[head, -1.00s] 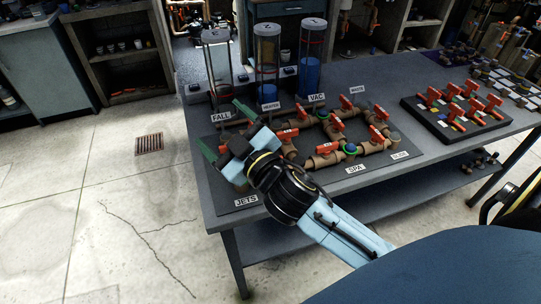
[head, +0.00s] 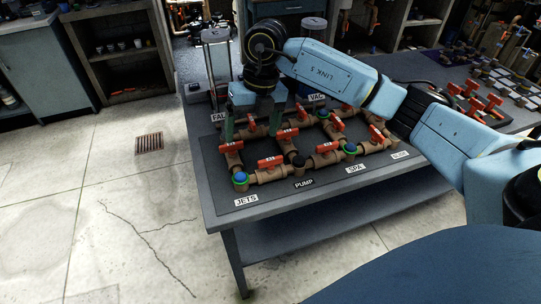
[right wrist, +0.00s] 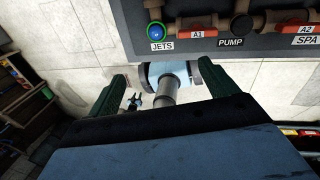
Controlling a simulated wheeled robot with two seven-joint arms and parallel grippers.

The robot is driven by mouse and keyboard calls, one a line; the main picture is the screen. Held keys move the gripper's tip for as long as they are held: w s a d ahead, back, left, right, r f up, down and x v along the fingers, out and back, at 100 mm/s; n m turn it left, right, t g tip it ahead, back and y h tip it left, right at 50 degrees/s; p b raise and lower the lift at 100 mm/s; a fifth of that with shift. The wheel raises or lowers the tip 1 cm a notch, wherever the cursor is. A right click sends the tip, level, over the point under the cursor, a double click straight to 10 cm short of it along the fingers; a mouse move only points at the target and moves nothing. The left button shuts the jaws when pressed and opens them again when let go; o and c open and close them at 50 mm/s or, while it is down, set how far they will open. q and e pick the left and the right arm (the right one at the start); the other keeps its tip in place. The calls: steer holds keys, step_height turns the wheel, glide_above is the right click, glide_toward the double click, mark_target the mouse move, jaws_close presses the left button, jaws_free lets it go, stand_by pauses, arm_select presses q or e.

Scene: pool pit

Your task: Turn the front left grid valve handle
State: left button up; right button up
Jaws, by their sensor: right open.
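The front left grid valve handle is a red bar labelled A1 (head: 270,162), on the brown pipe between JETS and PUMP. It also shows in the right wrist view as handle A1 (right wrist: 203,24), beyond the fingertips. My right gripper (head: 252,132) points down over the back left part of the grid, behind the A1 handle in the head view. Its green fingers are apart with nothing between them. In the right wrist view the gripper (right wrist: 161,72) is likewise open, and the handle lies outside its jaws. My left gripper is in neither view.
Other red handles, such as the one near SPA (head: 327,147), stand close by on the pipe grid. Upright clear cylinders (head: 217,62) stand behind it. A black tray of red valves (head: 472,104) is at right. The table's front edge (head: 300,203) is clear.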

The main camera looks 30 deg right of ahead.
steer(key=r+m+h, duration=0.1)
steer(key=h, duration=0.1)
glide_above(270, 159)
step_height(270, 159, down, 13)
steer(key=shift+f, duration=0.1)
steer(key=c, duration=1)
